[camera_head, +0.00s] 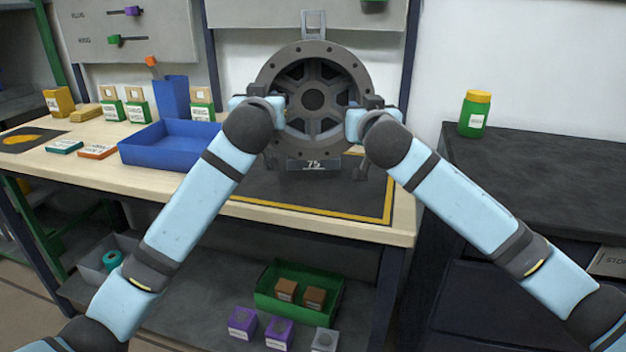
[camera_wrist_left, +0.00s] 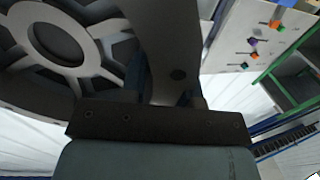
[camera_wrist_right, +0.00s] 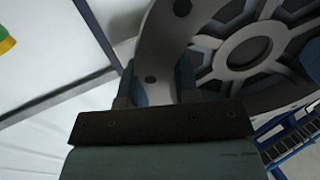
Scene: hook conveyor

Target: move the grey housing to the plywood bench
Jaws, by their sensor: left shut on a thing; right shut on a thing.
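The grey housing (camera_head: 313,98) is a round, upright, flanged casting with a spoked hub, a lifting eye on top and a "75" plate below. My left gripper (camera_head: 281,101) is shut on its left side and my right gripper (camera_head: 348,113) on its right side. Its flange and spokes fill much of the left wrist view (camera_wrist_left: 62,42) and the right wrist view (camera_wrist_right: 248,50). The plywood bench (camera_head: 402,218) is behind and below it, with a dark, yellow-edged mat (camera_head: 310,193) on top. I cannot tell whether the housing touches the mat.
A blue tray (camera_head: 150,157), a tall blue bin (camera_head: 172,97) and small boxes stand on the bench's left part. A dark cabinet (camera_head: 540,170) with a green jar (camera_head: 474,115) stands at the right. A green crate (camera_head: 262,306) is on the lower shelf.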

